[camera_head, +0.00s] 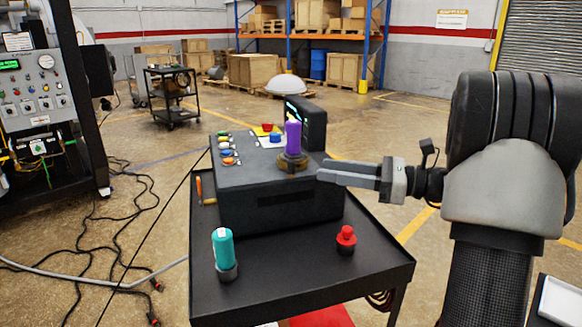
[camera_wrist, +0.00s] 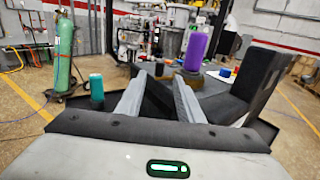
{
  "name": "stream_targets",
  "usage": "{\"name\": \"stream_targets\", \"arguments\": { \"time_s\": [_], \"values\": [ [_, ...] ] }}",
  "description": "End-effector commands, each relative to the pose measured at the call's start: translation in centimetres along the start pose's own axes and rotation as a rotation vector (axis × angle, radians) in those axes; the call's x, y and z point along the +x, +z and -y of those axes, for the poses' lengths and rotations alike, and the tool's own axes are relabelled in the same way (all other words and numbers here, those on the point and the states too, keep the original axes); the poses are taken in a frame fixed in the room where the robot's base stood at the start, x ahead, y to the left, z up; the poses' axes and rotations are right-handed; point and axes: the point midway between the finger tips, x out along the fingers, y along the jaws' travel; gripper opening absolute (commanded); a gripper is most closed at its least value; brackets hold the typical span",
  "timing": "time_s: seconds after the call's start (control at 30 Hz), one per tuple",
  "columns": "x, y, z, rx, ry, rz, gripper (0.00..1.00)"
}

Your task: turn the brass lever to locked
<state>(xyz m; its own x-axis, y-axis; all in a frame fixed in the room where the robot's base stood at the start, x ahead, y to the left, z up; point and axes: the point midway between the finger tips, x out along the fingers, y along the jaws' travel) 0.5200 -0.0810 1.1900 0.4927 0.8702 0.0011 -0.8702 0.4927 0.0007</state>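A purple cylinder (camera_head: 293,138) stands upright on a brownish, brass-coloured round base (camera_head: 291,162) on top of a dark control box (camera_head: 255,200). I cannot make out a separate brass lever or any locked marking. My gripper (camera_head: 320,174) points left, its tips just right of the brass-coloured base and seemingly apart from it. In the wrist view my gripper (camera_wrist: 160,76) has its two fingers spread with nothing between them. The purple cylinder (camera_wrist: 195,50) is beyond the fingertips and to the right there, with its brownish base (camera_wrist: 189,79) below.
The box has coloured buttons (camera_head: 227,153) and a black display (camera_head: 306,122). On the black cart (camera_head: 250,293) stand a teal cylinder (camera_head: 223,247) and a red knob-like piece (camera_head: 346,239). A screwdriver-like tool (camera_head: 200,187) is left of the box. Cables (camera_head: 105,220) lie on the floor.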

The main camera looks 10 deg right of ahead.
Motion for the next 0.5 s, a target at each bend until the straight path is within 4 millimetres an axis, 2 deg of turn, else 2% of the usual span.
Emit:
{"name": "stream_targets", "arguments": {
  "time_s": [0.03,0.2,0.4,0.5],
  "values": [
    [1.3,0.0,-0.1,0.0,0.006,0.0,0.34],
    [5.0,0.0,-0.2,0.0,0.004,0.0,0.34],
    [8.2,-0.1,-0.1,0.0,0.003,-0.001,0.34],
    [9.2,0.0,-0.1,-0.001,0.002,0.0,0.34]
  ]
}}
